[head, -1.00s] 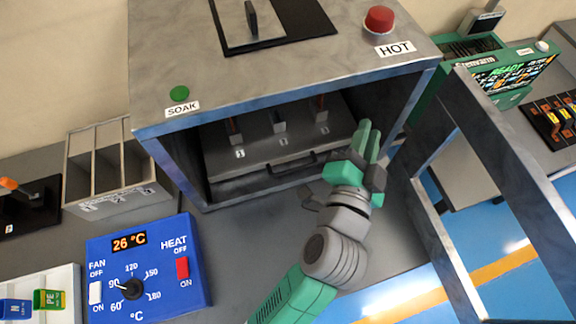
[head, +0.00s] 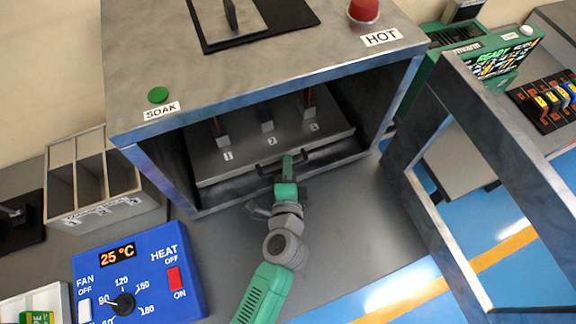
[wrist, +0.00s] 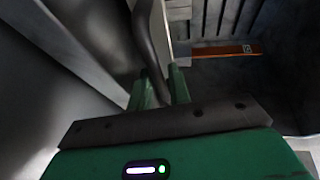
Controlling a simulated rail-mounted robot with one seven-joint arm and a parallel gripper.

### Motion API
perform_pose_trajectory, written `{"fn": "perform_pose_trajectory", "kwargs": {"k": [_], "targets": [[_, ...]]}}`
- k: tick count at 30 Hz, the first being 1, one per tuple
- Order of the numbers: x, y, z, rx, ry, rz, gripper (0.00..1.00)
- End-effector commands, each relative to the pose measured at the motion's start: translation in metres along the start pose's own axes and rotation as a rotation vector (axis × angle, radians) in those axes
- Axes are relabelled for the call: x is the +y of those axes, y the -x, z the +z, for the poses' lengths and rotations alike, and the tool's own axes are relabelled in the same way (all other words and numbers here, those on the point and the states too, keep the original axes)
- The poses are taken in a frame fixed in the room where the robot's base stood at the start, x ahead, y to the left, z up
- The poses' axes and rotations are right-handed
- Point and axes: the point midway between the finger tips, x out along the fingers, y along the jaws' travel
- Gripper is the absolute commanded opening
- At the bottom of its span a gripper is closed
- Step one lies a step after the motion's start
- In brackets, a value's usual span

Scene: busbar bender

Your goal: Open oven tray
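The oven tray (head: 225,165) is a grey plate inside the open oven, with numbered posts standing on it. Its dark bar handle (head: 265,172) is on the front edge. My gripper (head: 288,162) is at the handle, near its middle in the head view, with its fingers seen edge-on. In the wrist view, the two green fingers (wrist: 161,88) stand apart, and the dark handle (wrist: 145,35) runs down to the gap between their tips. Whether they touch it I cannot tell.
The oven door (head: 470,180) stands open at the right. The oven's side walls (head: 160,170) flank the tray. A blue control box (head: 140,270) reading 25 °C and a grey compartment bin (head: 105,215) are at the left. The grey bench in front of the oven is clear.

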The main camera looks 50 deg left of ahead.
Motion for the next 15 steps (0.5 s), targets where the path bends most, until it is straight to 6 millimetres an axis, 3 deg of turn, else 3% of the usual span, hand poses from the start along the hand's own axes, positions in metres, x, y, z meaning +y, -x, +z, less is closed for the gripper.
{"fn": "perform_pose_trajectory", "kwargs": {"k": [8,12,15], "targets": [[-0.0004,-0.0038,-0.0002,0.0,0.001,0.0,0.19],[-0.0004,-0.0036,-0.0003,0.001,0.001,0.0,0.0],[-0.0004,-0.0036,-0.0003,0.001,0.001,0.0,0.0]]}}
